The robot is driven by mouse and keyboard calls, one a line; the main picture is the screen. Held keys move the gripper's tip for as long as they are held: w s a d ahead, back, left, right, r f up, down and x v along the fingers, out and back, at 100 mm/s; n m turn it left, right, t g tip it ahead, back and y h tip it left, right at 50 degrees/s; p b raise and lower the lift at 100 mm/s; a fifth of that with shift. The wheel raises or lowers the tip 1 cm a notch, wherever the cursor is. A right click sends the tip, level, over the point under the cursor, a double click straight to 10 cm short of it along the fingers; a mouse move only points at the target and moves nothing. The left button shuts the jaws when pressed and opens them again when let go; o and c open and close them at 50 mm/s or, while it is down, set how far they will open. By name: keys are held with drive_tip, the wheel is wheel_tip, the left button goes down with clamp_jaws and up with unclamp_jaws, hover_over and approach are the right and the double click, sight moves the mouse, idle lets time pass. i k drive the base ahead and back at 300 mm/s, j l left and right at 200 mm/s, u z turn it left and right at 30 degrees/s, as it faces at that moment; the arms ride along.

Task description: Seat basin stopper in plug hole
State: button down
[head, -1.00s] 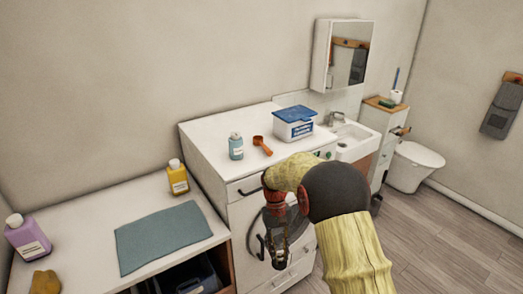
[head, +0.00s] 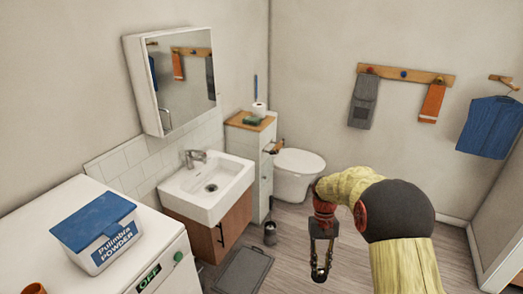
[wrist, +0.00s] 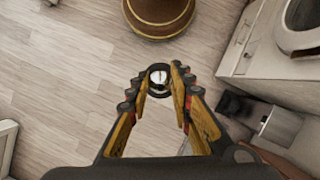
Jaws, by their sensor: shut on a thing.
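My gripper (head: 320,270) hangs over the floor to the right of the washbasin, apart from it. In the wrist view my gripper (wrist: 158,80) has its fingertips closed on a small, round, shiny metal stopper with a dark rim (wrist: 158,76). The stopper is hard to make out in the head view. The white basin (head: 183,203) sits on a wooden cabinet against the tiled wall. Its dark plug hole (head: 211,187) shows in the bowl below the chrome tap (head: 195,158). Nothing is seen in the hole.
A washing machine top at the left holds a blue-lidded powder box (head: 97,233). A toilet (head: 297,172) and a narrow cabinet (head: 249,165) stand beyond the basin. A grey mat (head: 243,271) and a small dark canister (head: 270,233) are on the floor. The floor nearby is mostly clear.

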sight(204, 194)
drive_tip(key=i+l, duration=0.15)
drive_tip(key=i, duration=0.25)
drive_tip(key=i+l, duration=0.1)
drive_tip(key=i, duration=0.3)
drive_tip(key=i+l, duration=0.15)
drive_tip(key=i, duration=0.25)
drive_tip(key=i+u, duration=0.25)
drive_tip(key=u, duration=0.2)
drive_tip(key=i+l+u, duration=0.15)
drive_tip(key=u, duration=0.35)
drive_tip(key=i+l+u, duration=0.25)
drive_tip(key=u, duration=0.2)
drive_tip(key=i+l+u, duration=0.15)
drive_tip(key=l+u, duration=0.15)
drive_tip(key=u, duration=0.2)
drive_tip(key=i+l+u, duration=0.15)
drive_tip(key=i+u, duration=0.2)
drive_tip(key=i+l+u, duration=0.35)
drive_tip(key=i+j, duration=0.05)
drive_tip(key=i, duration=0.05)
